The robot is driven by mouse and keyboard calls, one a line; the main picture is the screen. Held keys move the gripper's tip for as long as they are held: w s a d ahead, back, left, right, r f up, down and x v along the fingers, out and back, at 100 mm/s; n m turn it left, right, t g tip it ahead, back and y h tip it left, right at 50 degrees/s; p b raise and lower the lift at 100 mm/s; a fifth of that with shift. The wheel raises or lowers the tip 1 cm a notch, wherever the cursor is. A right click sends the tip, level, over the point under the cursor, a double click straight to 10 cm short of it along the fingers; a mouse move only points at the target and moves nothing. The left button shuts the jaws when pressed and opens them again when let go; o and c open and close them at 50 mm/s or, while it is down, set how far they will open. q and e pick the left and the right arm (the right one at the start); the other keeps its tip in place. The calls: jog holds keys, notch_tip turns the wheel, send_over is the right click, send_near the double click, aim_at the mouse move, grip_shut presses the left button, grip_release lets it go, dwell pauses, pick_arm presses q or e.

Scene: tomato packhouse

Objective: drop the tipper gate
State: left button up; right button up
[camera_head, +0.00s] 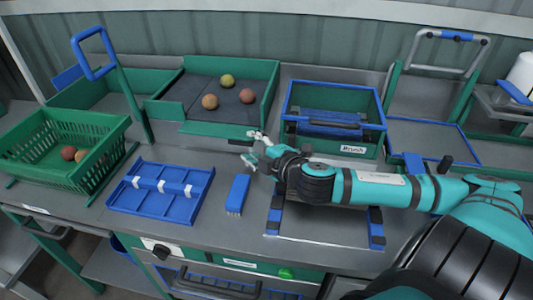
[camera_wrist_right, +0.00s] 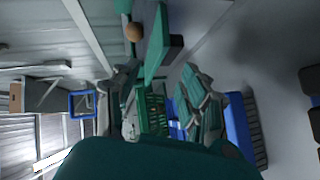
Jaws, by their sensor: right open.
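The tipper is a green-walled tray (camera_head: 268,72) with a dark bed at the back middle of the bench. Several round fruits, one yellow-green (camera_head: 227,80) and others reddish (camera_head: 210,101), lie on the bed. A low green strip (camera_head: 215,128) runs along its front edge; I cannot tell for sure that this is the gate. My right gripper (camera_head: 251,149) is open and empty, just in front of the tray's front right corner. In the right wrist view, the open fingers (camera_wrist_right: 165,95) have a green wall (camera_wrist_right: 157,45) and a fruit (camera_wrist_right: 134,32) beyond them. My left gripper is out of view.
A green basket (camera_head: 35,180) with fruits stands left, near a blue loop handle (camera_head: 95,52) on a green post. A blue divided tray (camera_head: 130,195) and blue brush (camera_head: 237,193) lie in front. A blue-rimmed bin (camera_head: 350,148), labelled "Brush", stands behind my right arm.

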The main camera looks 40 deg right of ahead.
jog(key=shift+v, duration=2.9)
jog(key=shift+f, duration=0.1)
